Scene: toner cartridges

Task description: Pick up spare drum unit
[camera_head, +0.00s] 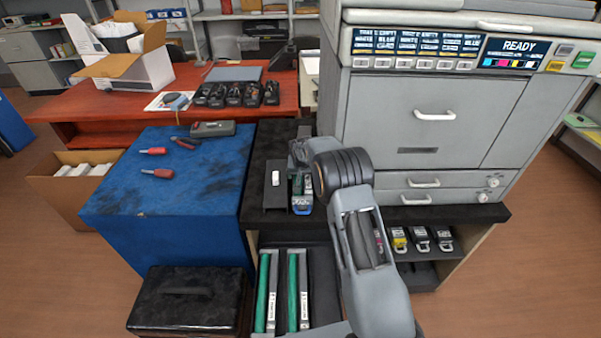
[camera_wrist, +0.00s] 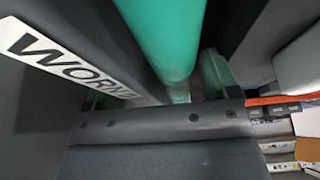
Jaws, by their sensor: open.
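Two drum units with green cylinders, a left one (camera_head: 263,290) and a right one (camera_head: 293,290), stand side by side in the low dark bay at the front. Their white label strips are too small to read. My gripper (camera_head: 300,168) is above the dark cabinet top, at another green-and-dark unit (camera_head: 297,186) that it partly hides. In the wrist view a green cylinder (camera_wrist: 168,38) lies close beside a dark body with a white label (camera_wrist: 65,58) reading "WORN". My gripper is open; whether it touches this unit I cannot tell.
The grey printer (camera_head: 430,110) stands right of my arm, its display reading "READY". A dark block (camera_head: 272,195) with a white piece is just left of my gripper. Toner cartridges (camera_head: 420,240) sit on the shelf below. The blue bench (camera_head: 170,205) holds screwdrivers and a meter.

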